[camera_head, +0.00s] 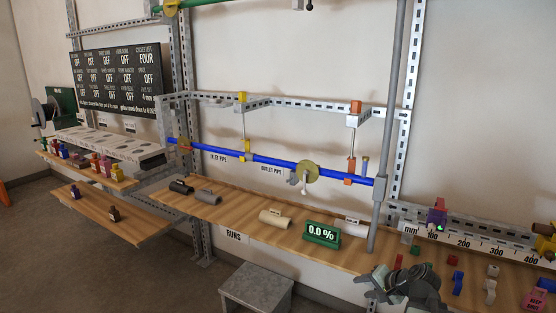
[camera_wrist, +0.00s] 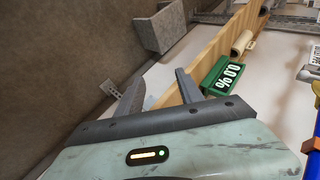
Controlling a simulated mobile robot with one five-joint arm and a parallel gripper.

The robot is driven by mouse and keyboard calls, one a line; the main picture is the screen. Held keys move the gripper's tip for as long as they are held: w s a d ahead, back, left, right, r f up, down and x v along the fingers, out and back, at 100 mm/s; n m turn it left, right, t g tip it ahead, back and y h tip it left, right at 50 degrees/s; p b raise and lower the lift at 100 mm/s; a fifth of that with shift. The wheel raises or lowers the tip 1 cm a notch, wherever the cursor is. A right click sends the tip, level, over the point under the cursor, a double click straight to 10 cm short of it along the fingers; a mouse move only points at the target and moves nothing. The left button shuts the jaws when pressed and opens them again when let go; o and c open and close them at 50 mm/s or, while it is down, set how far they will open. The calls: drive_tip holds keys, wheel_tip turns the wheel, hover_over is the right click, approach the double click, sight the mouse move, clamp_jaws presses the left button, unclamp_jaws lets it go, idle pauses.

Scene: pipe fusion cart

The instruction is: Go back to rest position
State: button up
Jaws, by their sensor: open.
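My gripper (camera_wrist: 158,90) shows in the wrist view with its two dark fingers spread apart and nothing between them. Beyond the fingers are the floor, a grey block and the edge of the wooden shelf. In the head view my grey-green arm and gripper (camera_head: 385,284) are at the bottom right, in front of the shelf's edge. The finger details are hard to make out there. The green 0.0 % display (camera_head: 322,234) stands on the shelf, up and left of my gripper; it also shows in the wrist view (camera_wrist: 222,76).
The wooden shelf (camera_head: 245,222) carries pipe pieces, including a beige one (camera_head: 275,218). A blue pipe (camera_head: 270,160) runs above it. A grey block (camera_head: 257,287) stands on the floor below. Small coloured parts lie on the right beside a ruler rail (camera_head: 480,238). Floor is clear at lower left.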

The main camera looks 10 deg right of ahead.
drive_tip(key=s+a+f+n+g+h, duration=0.25)
drive_tip(key=s+a+n+g, duration=0.2)
drive_tip(key=a, duration=0.55)
drive_tip(key=s+a+f+n+g+h, duration=0.1)
drive_tip(key=s+a+f+n+g, duration=0.4)
drive_tip(key=a, duration=0.5)
wheel_tip(320, 180, up, 16)
drive_tip(key=t+p, duration=0.1)
drive_tip(key=p, duration=1.4)
drive_tip(key=shift+w, duration=0.25)
drive_tip(key=shift+d, duration=0.1)
drive_tip(key=shift+c, duration=0.8)
